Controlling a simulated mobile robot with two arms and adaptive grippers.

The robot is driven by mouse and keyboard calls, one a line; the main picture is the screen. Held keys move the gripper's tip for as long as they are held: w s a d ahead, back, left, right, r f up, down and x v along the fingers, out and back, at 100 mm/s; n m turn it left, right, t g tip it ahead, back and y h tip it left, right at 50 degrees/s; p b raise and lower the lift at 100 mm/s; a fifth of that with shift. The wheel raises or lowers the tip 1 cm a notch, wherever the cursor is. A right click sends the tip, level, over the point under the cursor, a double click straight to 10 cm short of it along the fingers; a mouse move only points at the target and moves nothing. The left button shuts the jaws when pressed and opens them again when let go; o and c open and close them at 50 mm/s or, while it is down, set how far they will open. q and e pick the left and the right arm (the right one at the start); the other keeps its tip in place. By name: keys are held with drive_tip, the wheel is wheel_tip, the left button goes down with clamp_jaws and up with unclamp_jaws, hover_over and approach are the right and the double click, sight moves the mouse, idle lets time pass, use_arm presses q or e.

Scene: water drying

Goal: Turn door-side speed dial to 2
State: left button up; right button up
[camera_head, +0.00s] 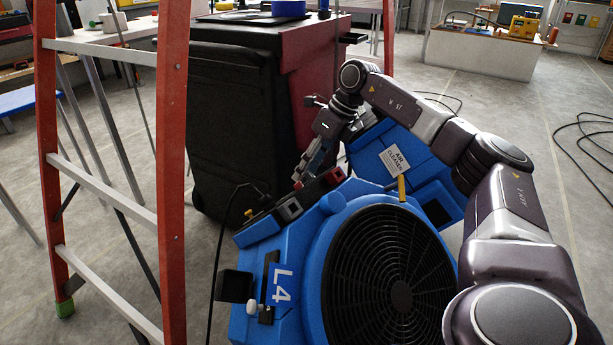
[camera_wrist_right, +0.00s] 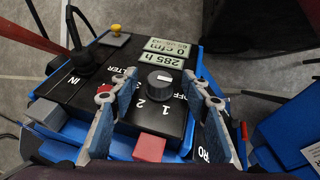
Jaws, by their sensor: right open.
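The speed dial is a round dark grey knob (camera_wrist_right: 160,82) with a short white mark, on the black control panel (camera_wrist_right: 118,88) of a blue machine labelled L4 (camera_head: 283,285). OFF, 1 and 2 are printed beside it; I cannot tell which label the mark points to. My right gripper (camera_wrist_right: 158,76) is open, its two blue-padded fingers on either side of the dial with gaps showing. In the head view my right gripper (camera_head: 300,180) is over the panel, and the dial cannot be made out there. My left gripper is not in view.
Next to the dial are a display (camera_wrist_right: 168,54) reading 285 h and 0 cfm, a red block (camera_wrist_right: 150,147) and a black plug with a cord (camera_wrist_right: 82,58). A second blue machine (camera_head: 415,180) stands behind.

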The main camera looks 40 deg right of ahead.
drive_tip(key=shift+w+a+f, duration=0.1)
drive_tip(key=shift+w+f, duration=0.05)
drive_tip(key=shift+f, duration=0.2)
drive_tip(key=shift+c, duration=0.5)
